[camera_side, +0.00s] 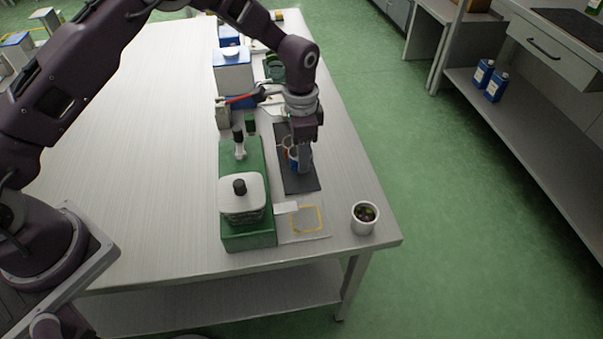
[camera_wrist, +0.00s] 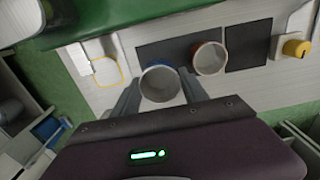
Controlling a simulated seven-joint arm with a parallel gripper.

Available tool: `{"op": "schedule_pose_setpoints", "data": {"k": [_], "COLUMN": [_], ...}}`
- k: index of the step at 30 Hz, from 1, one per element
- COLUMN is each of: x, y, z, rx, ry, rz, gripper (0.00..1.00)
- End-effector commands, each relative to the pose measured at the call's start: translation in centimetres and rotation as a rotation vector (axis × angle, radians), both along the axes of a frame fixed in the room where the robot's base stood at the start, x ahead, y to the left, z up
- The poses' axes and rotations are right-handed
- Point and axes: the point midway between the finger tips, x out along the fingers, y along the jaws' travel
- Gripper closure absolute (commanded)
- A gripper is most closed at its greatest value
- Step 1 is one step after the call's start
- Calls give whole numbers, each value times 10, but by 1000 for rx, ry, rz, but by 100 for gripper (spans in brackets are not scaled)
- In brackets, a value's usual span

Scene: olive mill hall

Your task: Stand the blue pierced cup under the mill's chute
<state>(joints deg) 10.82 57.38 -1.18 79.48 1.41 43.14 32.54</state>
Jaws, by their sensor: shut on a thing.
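The blue pierced cup (camera_wrist: 160,84) is between the two fingers of my gripper (camera_wrist: 161,92), its open top facing the wrist camera. In the side view my gripper (camera_side: 302,143) points down and is shut on the blue cup (camera_side: 304,161), over the dark mat. I cannot tell whether the cup's base touches the mat. The green mill (camera_side: 248,232) has a pale chute (camera_side: 287,207) on its right side. A yellow square outline (camera_side: 320,218) lies by the chute, with nothing standing in it; it also shows in the wrist view (camera_wrist: 121,73).
A cup with an orange-red rim (camera_wrist: 209,59) stands close beside the held cup, on the dark mat (camera_wrist: 160,50). A white cup of olives (camera_side: 365,218) stands near the table's front right corner. Blue and white containers (camera_side: 232,72) stand farther back.

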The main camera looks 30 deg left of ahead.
Motion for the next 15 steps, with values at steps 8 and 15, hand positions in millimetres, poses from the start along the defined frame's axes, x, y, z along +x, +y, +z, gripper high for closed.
{"op": "schedule_pose_setpoints", "data": {"k": [8, 15], "x": [0, -5], "y": [0, -10], "z": [14, 14], "rx": [0, 1], "ry": [0, 1], "rz": [0, 17], "gripper": [75, 75]}}
